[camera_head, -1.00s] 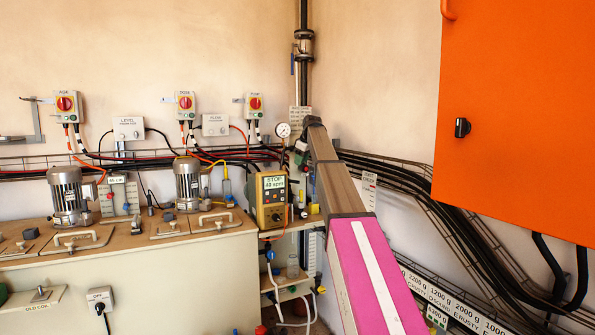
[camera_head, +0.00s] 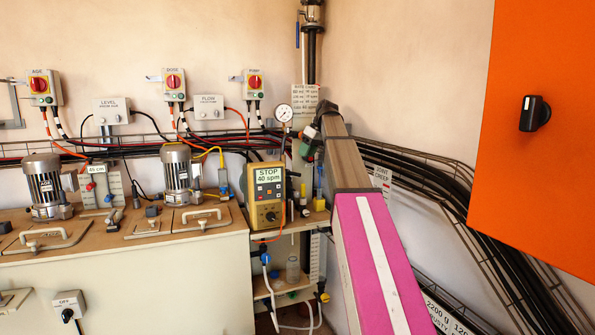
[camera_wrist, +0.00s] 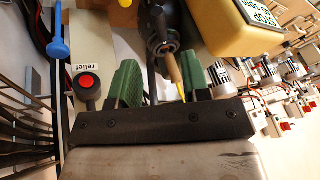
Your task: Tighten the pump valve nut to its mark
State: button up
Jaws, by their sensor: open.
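The yellow pump box (camera_head: 268,195) with a green "STOP 40 spm" display stands on a small shelf at the corner. It also fills the upper right of the wrist view (camera_wrist: 232,25). My gripper (camera_wrist: 160,75) has two green fingers spread apart. Between and beyond them are a dark round fitting with a grey ring (camera_wrist: 160,42) and a thin tan stem. I cannot tell which part is the valve nut, and no mark on it is readable. In the head view my gripper (camera_head: 308,145) is small, just right of the pump and partly hidden by my arm.
A red button labelled "relief" (camera_wrist: 87,83) sits left of the fingers, near a blue-headed part (camera_wrist: 58,45). A pressure gauge (camera_head: 284,113) is on the wall. An orange cabinet (camera_head: 540,170) stands at right, with black cables (camera_head: 430,180) running below it. Motors stand on the left bench.

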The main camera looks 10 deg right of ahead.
aim_at(291, 173)
jog(key=x, duration=0.8)
jog(key=shift+w+a+f, duration=0.1)
jog(key=shift+a+f, duration=0.05)
jog(key=shift+f, duration=0.25)
grip_shut()
